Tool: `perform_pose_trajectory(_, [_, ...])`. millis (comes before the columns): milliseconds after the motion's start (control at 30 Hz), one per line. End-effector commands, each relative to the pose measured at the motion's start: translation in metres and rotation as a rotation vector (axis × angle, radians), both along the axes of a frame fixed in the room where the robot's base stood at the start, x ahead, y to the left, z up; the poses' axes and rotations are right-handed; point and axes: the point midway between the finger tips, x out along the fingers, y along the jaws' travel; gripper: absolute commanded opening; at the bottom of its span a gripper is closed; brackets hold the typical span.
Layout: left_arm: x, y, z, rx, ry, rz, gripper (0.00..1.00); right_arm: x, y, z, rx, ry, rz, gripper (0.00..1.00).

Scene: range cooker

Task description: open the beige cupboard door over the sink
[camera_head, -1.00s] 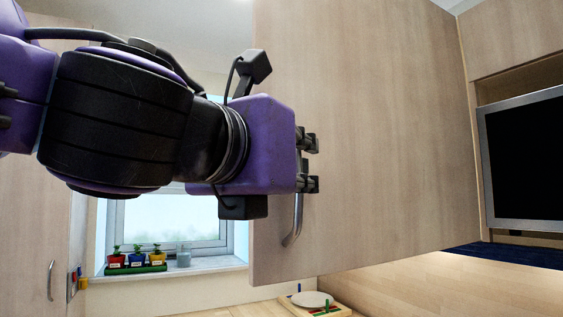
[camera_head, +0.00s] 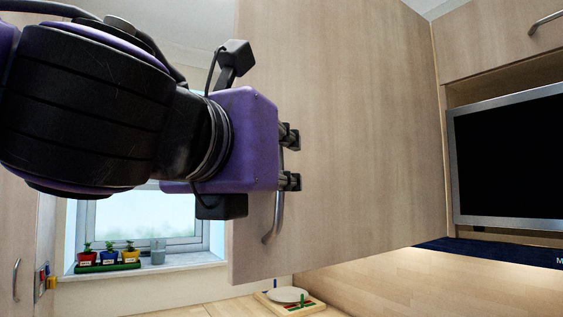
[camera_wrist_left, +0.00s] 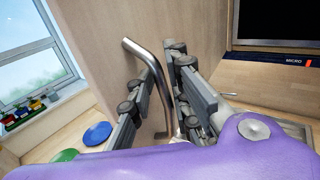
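The beige cupboard door (camera_head: 350,130) stands swung open, its free left side out toward me. The curved metal handle (camera_head: 277,215) is upright near that free side. My left gripper (camera_head: 290,158) is at the handle's upper part, with its fingers close to the door face. In the left wrist view, the handle (camera_wrist_left: 145,55) passes between the two fingers (camera_wrist_left: 166,85), which are close together around it. The exact contact is partly hidden by the fingers. My right gripper is in neither view.
A dark-screened appliance (camera_head: 510,160) sits right of the door. Small potted plants (camera_head: 108,256) stand on the window sill at left. A tall beige cupboard (camera_head: 18,230) is at far left.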

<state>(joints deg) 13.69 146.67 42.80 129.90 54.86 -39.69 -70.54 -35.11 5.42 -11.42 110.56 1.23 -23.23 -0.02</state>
Motion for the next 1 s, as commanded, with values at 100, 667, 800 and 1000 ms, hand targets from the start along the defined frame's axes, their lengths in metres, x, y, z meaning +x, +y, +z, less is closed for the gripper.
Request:
perform_pose_trajectory(100, [-0.004, 0.001, 0.001, -0.001, -0.002, -0.001, 0.17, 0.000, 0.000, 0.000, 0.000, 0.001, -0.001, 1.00])
perform_pose_trajectory(667, [-0.068, 0.024, 0.001, 0.003, -0.007, -0.003, 0.17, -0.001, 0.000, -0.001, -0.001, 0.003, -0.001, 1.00])
perform_pose_trajectory(800, [-0.075, 0.025, 0.000, 0.005, -0.006, -0.004, 0.17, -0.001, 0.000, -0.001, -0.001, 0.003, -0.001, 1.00])
perform_pose_trajectory(1000, [-0.076, 0.025, 0.000, 0.008, -0.007, -0.005, 0.17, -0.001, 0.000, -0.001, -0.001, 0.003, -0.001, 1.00])
